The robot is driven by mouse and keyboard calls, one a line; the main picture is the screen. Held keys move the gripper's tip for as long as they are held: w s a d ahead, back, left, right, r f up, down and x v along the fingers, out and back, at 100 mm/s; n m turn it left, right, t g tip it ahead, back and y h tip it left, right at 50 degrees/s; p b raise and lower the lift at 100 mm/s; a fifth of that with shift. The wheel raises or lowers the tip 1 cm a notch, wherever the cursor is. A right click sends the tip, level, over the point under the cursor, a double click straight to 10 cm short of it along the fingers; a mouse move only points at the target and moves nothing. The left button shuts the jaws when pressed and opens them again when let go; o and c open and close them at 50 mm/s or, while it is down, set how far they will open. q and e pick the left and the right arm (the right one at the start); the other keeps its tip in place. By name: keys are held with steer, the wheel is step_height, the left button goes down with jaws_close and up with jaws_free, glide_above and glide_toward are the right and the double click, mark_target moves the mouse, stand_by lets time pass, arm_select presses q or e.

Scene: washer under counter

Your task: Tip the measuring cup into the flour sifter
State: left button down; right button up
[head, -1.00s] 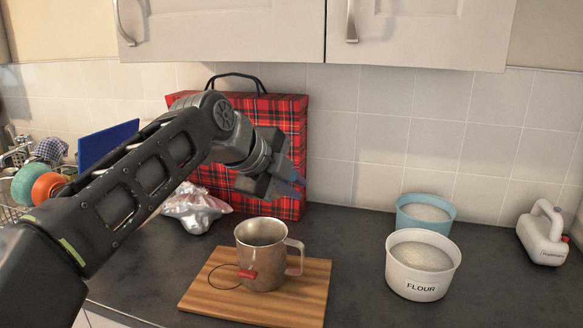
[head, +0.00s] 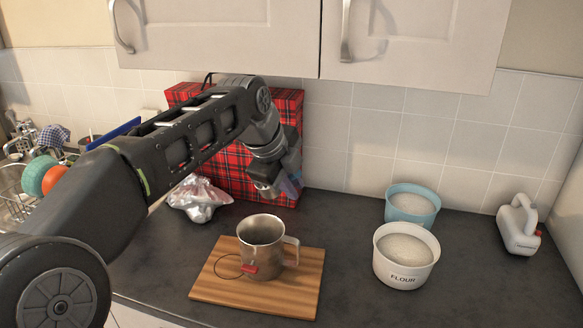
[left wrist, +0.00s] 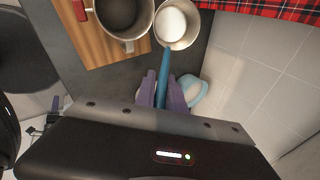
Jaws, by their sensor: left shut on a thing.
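The flour sifter (head: 262,253) is a metal mug with a side handle and a red knob on a wire crank. It stands upright on a wooden board, and part of it shows in the left wrist view (left wrist: 148,25). My left gripper (left wrist: 163,94) is shut on the blue handle of the measuring cup (left wrist: 190,36). The cup has white powder in it and looks roughly level, beside the sifter's rim in that view. In the head view my left gripper (head: 280,188) is behind and above the sifter, and the cup is hidden. My right gripper is not in view.
The wooden board (head: 285,298) lies on the dark counter. A white FLOUR tub (head: 403,276) and a blue tub (head: 412,217) stand to the right. Foil (head: 198,200) and a red tartan bag (head: 225,170) are behind. Cabinets hang above. The front right counter is clear.

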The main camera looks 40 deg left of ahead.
arm_select(q)
steer(key=r+g+p, duration=0.1)
steer(key=g+p, duration=0.1)
steer(key=p, duration=0.1)
steer(key=w+g+p, duration=0.1)
steer(key=g+p, duration=0.1)
steer(key=p, duration=0.2)
steer(key=shift+r, duration=0.4)
stand_by(0.7)
